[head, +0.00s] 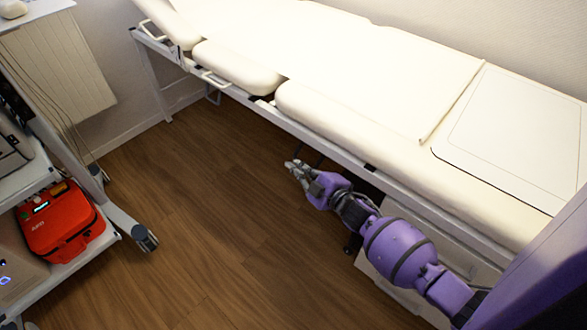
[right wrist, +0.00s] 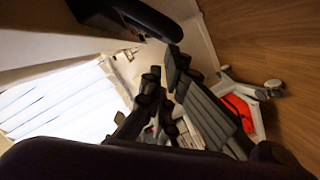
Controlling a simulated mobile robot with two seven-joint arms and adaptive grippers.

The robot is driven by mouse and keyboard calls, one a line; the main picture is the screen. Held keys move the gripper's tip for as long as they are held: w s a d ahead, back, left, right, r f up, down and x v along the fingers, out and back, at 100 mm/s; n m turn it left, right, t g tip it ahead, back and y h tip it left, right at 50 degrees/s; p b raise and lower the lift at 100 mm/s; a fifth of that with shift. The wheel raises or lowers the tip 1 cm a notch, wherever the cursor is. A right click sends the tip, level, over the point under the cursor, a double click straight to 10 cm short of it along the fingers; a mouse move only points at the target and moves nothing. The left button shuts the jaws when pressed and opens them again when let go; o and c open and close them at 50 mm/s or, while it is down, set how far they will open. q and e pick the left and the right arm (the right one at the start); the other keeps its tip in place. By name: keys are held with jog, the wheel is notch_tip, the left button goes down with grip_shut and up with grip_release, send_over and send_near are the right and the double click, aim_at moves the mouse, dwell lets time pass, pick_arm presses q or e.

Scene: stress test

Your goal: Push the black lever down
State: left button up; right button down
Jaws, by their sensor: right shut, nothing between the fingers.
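My right gripper (head: 293,167) reaches in from the lower right, beside the long side of the cream examination bed (head: 360,110) and above the wood floor. In the right wrist view its grey fingers (right wrist: 163,70) are shut with nothing between them. A dark bar with a rounded end (right wrist: 150,20) shows there just beyond the fingertips, under the bed's edge. It looks like the black lever, apart from the fingers as far as I can tell. In the head view the lever is not clear; only thin dark parts show under the bed near the gripper. My left gripper is not in view.
A white cart (head: 75,262) at the left carries a red AED case (head: 60,222). A radiator (head: 60,70) hangs on the wall behind it. The wood floor (head: 210,220) between cart and bed is clear. A white box (head: 395,290) stands under the bed.

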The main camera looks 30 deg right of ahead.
jog(key=f+n+b, duration=0.2)
jog(key=d+f+n+t+b, duration=0.1)
jog(key=f+n+b, duration=0.1)
jog(key=b, duration=0.1)
jog(key=shift+w+d+f+h+b, duration=0.1)
jog(key=shift+w+f+h+b, duration=0.1)
jog(key=shift+h+b, duration=0.15)
dwell(0.6)
